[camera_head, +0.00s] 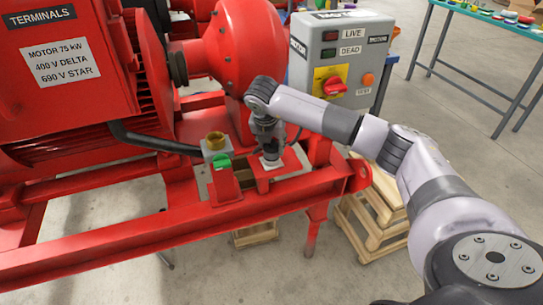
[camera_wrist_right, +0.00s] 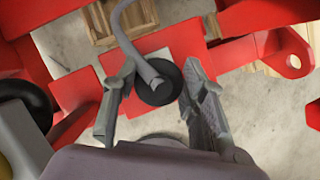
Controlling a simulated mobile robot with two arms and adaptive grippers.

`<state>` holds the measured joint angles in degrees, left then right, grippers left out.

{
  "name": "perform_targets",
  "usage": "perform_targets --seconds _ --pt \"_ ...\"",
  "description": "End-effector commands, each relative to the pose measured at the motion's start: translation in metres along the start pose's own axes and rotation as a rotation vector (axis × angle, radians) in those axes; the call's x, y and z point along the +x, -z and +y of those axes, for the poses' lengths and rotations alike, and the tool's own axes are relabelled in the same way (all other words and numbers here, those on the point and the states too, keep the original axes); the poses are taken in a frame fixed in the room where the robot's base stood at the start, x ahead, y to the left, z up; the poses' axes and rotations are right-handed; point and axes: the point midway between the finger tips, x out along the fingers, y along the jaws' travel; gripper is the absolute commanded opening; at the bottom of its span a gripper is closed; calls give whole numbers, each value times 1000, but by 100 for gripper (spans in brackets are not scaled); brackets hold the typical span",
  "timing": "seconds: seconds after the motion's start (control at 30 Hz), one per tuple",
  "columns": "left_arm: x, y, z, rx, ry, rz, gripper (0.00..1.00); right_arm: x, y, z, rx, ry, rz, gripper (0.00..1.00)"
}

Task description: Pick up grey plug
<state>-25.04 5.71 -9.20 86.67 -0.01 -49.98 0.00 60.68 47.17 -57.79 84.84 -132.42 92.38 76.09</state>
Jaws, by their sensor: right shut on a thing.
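The grey plug (camera_wrist_right: 158,84) shows in the right wrist view as a dark round end with a grey cable (camera_wrist_right: 130,42) running up from it. It lies between the two fingers of my right gripper (camera_wrist_right: 158,95), which is shut on it. In the head view my right gripper (camera_head: 271,157) points down at the small red bracket on the skid's front rail, and the plug is mostly hidden by it. I cannot tell whether the plug is clear of the bracket. My left gripper is not in view.
A grey block with a brass fitting (camera_head: 215,142) and a green cap (camera_head: 221,162) stands just left of the gripper. The grey control box (camera_head: 338,60) is behind the arm. The red motor (camera_head: 70,60) fills the left. Wooden pallets (camera_head: 372,215) lie below right.

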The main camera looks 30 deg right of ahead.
Motion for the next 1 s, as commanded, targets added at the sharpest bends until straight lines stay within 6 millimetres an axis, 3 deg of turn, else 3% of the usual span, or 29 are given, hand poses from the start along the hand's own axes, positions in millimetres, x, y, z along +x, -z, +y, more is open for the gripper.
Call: perform_targets --seconds 0.23,0.63,0.77,1.0 --pt "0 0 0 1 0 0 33 0 0 0 0 -1 -1 5" --pt "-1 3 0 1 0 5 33 -10 -5 1 1 -4 -3 5" --pt "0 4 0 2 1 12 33 -27 -12 1 1 -4 -4 5" --pt "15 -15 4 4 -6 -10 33 -86 -37 1 2 -5 -5 5"
